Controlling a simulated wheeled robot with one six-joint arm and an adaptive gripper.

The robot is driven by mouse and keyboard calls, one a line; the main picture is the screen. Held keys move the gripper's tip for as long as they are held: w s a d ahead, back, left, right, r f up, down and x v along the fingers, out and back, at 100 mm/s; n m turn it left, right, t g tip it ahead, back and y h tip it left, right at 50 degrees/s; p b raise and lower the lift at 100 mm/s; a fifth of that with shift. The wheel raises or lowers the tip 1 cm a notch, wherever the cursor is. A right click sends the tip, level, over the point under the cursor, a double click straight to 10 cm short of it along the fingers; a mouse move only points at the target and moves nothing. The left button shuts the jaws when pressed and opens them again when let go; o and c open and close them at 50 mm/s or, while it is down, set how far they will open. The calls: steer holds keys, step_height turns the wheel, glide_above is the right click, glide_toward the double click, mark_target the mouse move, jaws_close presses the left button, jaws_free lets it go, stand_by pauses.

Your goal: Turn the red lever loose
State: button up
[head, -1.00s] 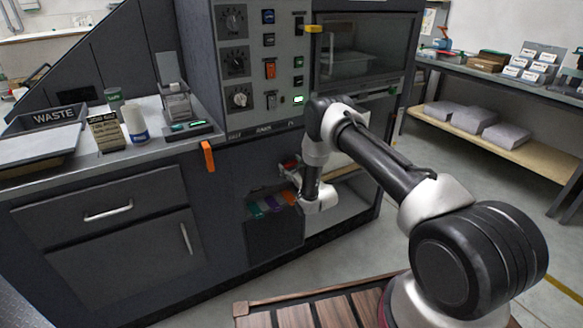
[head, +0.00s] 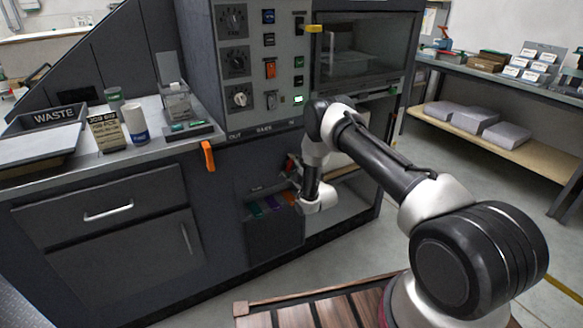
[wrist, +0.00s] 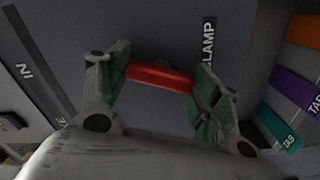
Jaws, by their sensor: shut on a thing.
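The red lever (wrist: 158,77) is a short bar in the wrist view, lying nearly level between the two green-padded fingers of my gripper (wrist: 160,82). Its left end touches the left finger and its right end meets the right finger. The gripper is shut on it. The lever stands in front of a dark panel with a "CLAMP" label (wrist: 209,42) just right of it. In the head view my gripper (head: 292,168) is at the machine's lower front, and only a small spot of red shows there. The lever's mount is hidden.
Orange, purple and teal tabs (wrist: 292,92) lie to the right in the wrist view. Above the gripper is the machine's control panel (head: 262,60) with knobs and switches. An orange handle (head: 208,156) hangs at the counter edge. An open bay lies right of the gripper.

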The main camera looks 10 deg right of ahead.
steer(key=shift+f+n, duration=0.1)
steer(key=shift+n, duration=2.1)
steer(key=o, duration=1)
steer(key=v, duration=1.2)
